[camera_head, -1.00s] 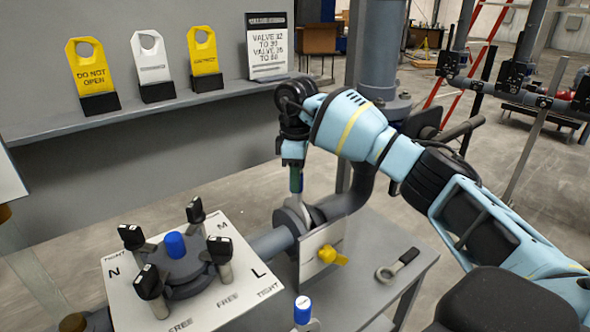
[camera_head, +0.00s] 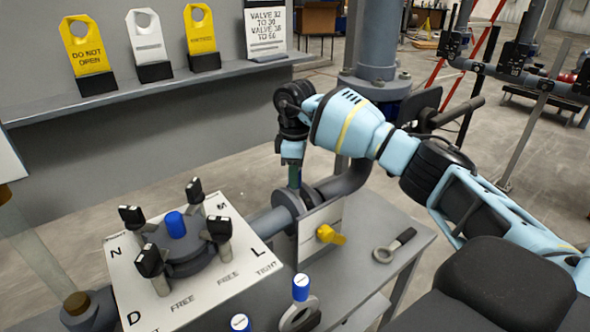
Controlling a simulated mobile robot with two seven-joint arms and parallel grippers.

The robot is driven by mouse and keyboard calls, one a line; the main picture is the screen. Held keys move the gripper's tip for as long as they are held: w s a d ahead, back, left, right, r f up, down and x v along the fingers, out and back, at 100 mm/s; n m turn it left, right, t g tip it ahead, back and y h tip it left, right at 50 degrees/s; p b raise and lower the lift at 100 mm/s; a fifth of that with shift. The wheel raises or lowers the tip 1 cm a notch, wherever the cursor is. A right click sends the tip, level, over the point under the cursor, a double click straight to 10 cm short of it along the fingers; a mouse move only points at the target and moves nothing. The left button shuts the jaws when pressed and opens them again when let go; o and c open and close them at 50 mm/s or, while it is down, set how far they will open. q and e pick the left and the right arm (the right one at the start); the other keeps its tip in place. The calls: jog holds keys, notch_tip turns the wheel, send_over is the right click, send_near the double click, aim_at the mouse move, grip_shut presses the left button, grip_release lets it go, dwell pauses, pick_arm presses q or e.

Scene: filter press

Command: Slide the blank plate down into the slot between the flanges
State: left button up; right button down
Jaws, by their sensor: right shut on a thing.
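My right gripper (camera_head: 292,163) points down over the pipe and is shut on the top of the blank plate (camera_head: 295,180). A short green and grey upright part of the plate shows below the fingers. Its lower end meets the pipe flanges (camera_head: 285,204); how deep it sits between them is hard to tell, as the near flange and a white panel hide it. My left gripper is not in view.
A white board (camera_head: 128,279) with a round flange and several black-capped posts stands left of the pipe. A yellow handle (camera_head: 330,235) sticks out from the white panel (camera_head: 308,245). A ring spanner (camera_head: 394,246) lies on the grey table (camera_head: 375,215).

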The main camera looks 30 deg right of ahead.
jog(key=c, duration=1)
grip_release()
jog(key=shift+r, duration=3.95)
jog(key=shift+f, duration=0.1)
